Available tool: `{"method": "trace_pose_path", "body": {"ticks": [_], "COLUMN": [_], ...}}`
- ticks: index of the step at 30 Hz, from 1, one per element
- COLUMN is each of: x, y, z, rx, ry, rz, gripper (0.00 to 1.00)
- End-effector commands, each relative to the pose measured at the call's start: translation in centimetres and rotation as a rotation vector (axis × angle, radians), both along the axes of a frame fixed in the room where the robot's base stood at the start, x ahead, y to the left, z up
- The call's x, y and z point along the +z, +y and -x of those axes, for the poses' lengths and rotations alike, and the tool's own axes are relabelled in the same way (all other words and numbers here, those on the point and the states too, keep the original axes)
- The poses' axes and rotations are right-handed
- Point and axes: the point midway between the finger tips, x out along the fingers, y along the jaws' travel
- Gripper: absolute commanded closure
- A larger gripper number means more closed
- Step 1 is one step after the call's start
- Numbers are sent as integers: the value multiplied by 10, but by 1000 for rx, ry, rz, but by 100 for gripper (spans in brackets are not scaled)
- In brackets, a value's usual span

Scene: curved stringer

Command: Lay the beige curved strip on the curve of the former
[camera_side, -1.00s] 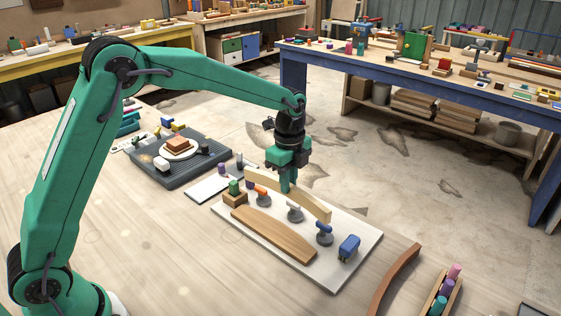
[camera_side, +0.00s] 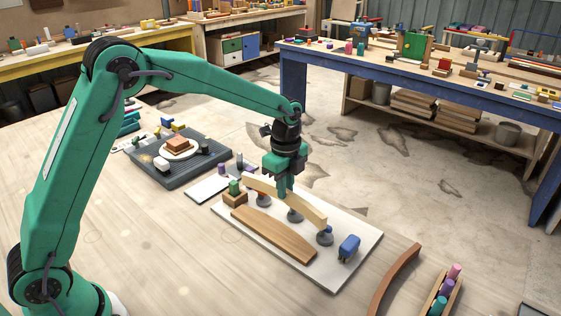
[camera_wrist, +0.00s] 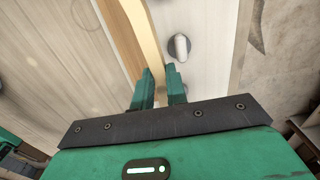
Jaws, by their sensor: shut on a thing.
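My gripper (camera_side: 282,192) points down over the white board and is shut on the beige curved strip (camera_side: 308,212) near its middle. In the wrist view the fingers (camera_wrist: 160,90) have the strip (camera_wrist: 148,30) between them. The former looks to be the brown wooden piece with a curved edge (camera_side: 272,234), lying on the board; it also shows left of the strip in the wrist view (camera_wrist: 120,35). I cannot tell whether the strip touches the former or board.
The white board (camera_side: 334,283) also bears a small wooden block with a green piece (camera_side: 235,196) and a blue piece (camera_side: 348,247). A dark brown curved strip (camera_side: 394,281) and a tray of coloured pegs (camera_side: 442,292) lie at right. The table at front left is clear.

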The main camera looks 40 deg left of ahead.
Motion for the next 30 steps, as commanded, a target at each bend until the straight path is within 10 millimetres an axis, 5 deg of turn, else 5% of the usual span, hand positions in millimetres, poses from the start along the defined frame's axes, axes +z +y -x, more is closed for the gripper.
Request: {"method": "trace_pose_path", "body": {"ticks": [15, 30], "x": [-34, -41], "y": [0, 0], "z": [0, 0], "rx": [0, 0], "ry": [1, 0], "rz": [0, 0], "gripper": [100, 100]}}
